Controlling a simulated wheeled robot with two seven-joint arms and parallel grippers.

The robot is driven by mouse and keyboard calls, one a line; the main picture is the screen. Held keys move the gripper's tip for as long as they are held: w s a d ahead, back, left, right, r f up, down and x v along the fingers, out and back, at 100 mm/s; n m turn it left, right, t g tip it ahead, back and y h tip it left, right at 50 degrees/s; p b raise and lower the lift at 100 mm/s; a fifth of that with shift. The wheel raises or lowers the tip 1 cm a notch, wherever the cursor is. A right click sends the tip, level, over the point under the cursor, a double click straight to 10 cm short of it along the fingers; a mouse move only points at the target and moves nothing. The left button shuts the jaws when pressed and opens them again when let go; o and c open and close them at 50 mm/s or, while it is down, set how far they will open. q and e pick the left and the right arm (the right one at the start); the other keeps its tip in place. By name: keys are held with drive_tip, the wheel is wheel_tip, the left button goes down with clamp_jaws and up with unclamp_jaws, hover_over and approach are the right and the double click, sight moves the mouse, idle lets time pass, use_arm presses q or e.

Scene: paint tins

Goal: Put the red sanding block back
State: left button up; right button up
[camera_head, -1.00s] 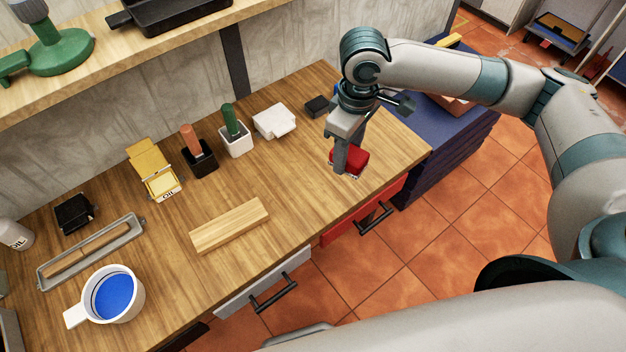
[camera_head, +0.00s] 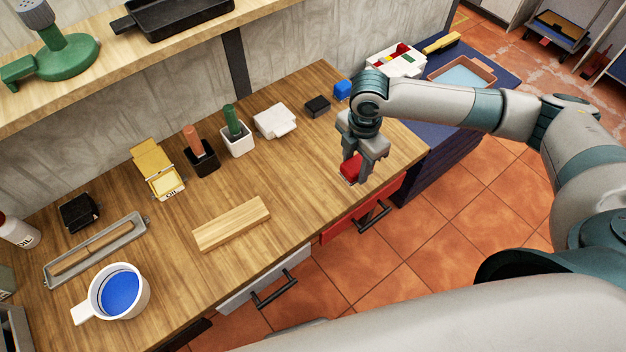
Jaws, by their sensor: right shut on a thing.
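The red sanding block (camera_head: 350,168) is at the right part of the wooden workbench, near its front edge. My right gripper (camera_head: 356,174) points down over it and is shut on it, with the fingers covering part of the block. I cannot tell whether the block touches the bench top or is just above it. My left gripper is not in the view.
On the wooden bench (camera_head: 300,205) are a wood block (camera_head: 231,223), a mug of blue paint (camera_head: 120,291), a black block (camera_head: 317,106), a blue block (camera_head: 342,89) and a white box (camera_head: 275,121). A blue cabinet to the right bears a white organiser (camera_head: 395,60) and a tray (camera_head: 462,75).

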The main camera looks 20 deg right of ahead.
idle(0.3)
drive_tip(key=w+a+f+p, duration=0.1)
drive_tip(key=w+a+f, duration=0.1)
drive_tip(key=a, duration=0.1)
drive_tip(key=w+a+f+p, duration=0.1)
drive_tip(key=w+a+f, duration=0.1)
drive_tip(key=a, duration=0.1)
drive_tip(key=w+a+f+p, duration=0.1)
drive_tip(key=w+a+f, duration=0.1)
drive_tip(key=w+a, duration=0.1)
drive_tip(key=shift+w+a+f+p, duration=0.1)
drive_tip(key=shift+f+p, duration=0.3)
drive_tip(key=shift+f, duration=0.1)
wheel_tip(320, 180, down, 3)
drive_tip(key=shift+r+p, duration=0.2)
drive_tip(key=shift+p, duration=0.55)
drive_tip(key=shift+f+p, duration=0.2)
drive_tip(key=shift+p, duration=0.15)
drive_tip(key=shift+f, duration=0.25)
drive_tip(key=shift+f, duration=0.1)
